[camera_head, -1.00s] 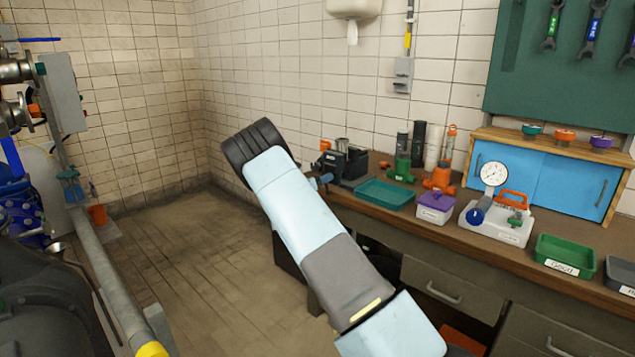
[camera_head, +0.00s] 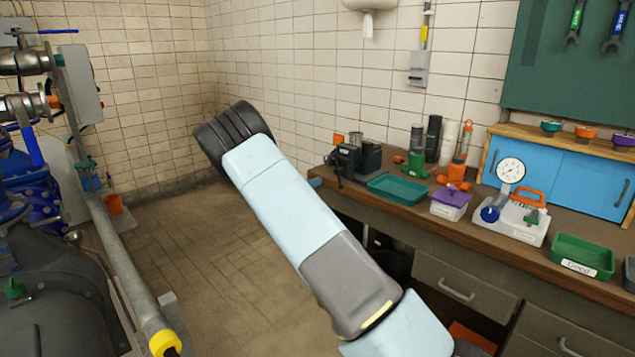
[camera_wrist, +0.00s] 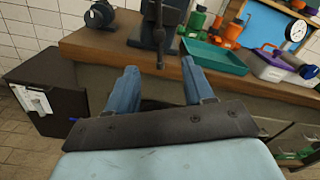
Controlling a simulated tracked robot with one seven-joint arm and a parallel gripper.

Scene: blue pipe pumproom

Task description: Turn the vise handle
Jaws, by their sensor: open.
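The dark vise (camera_head: 352,160) stands at the left end of the workbench in the head view. In the wrist view the vise (camera_wrist: 154,16) is at the top middle, partly cut off. Its dark handle bar (camera_wrist: 159,38) hangs nearly upright there. My gripper (camera_wrist: 160,70) is open, with two blue fingers wide apart and nothing between them. In the picture, the bar's lower end lies just above and between the fingertips; I see no contact. In the head view my arm hides most of the gripper; a small blue patch by the vise may be a fingertip.
The wooden workbench (camera_head: 405,212) carries a teal tray (camera_head: 398,189), a purple-lidded box (camera_head: 450,203) and a gauge device (camera_head: 512,212) right of the vise. A dark box (camera_wrist: 42,90) stands left in the wrist view. Pipes and blue machinery (camera_head: 45,190) fill the left; the floor between is clear.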

